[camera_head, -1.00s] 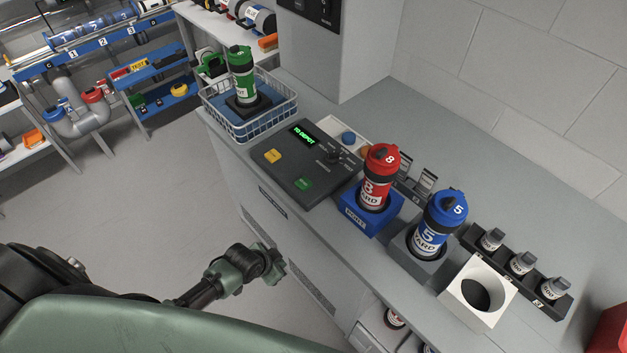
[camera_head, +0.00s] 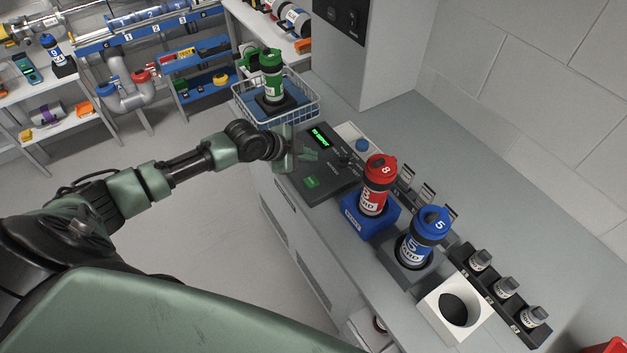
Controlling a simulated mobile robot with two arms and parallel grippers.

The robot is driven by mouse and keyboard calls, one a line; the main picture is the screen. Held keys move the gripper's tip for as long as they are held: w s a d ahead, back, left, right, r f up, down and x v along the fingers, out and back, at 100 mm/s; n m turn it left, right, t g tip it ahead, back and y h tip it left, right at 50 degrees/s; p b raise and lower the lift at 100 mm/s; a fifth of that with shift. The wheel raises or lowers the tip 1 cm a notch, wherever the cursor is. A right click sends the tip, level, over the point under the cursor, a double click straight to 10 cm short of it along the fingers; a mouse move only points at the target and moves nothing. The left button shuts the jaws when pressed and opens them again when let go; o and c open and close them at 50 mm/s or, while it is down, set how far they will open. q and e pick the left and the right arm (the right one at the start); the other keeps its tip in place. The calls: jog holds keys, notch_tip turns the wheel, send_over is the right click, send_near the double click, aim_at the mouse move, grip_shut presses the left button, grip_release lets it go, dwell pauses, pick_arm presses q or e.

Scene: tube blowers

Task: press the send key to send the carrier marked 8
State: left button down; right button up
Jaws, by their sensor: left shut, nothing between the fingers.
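The red carrier marked 8 (camera_head: 378,186) stands upright in a blue holder (camera_head: 370,219) on the counter. Left of it is the dark control panel (camera_head: 330,184) with a lit green display (camera_head: 320,136), a green key (camera_head: 311,182) and a small dark knob; the lettering on the key is too small to read. My left gripper (camera_head: 308,155) is shut and empty, over the panel's left part, between the display and the green key. It hides the yellow key. I cannot tell whether it touches the panel. My right gripper is not in view.
A blue carrier marked 5 (camera_head: 425,237) stands in a grey holder beside the red one. A white block with a round hole (camera_head: 429,311) is farther right. A wire basket (camera_head: 311,106) with a green carrier (camera_head: 272,75) sits behind my gripper. A blue button (camera_head: 362,145) lies beyond the panel.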

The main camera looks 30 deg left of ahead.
aim_at(309, 182)
pick_arm(q)
jog(key=shift+w+a+r, duration=0.2)
jog(key=shift+a, duration=0.1)
jog(key=shift+f, duration=0.1)
notch_tip(309, 182, down, 9)
jog(key=b, duration=0.7)
jog(key=shift+r, duration=0.2)
jog(key=shift+f, duration=0.15)
dwell(1.6)
jog(key=shift+f+b, duration=0.3)
jog(key=shift+b, duration=0.1)
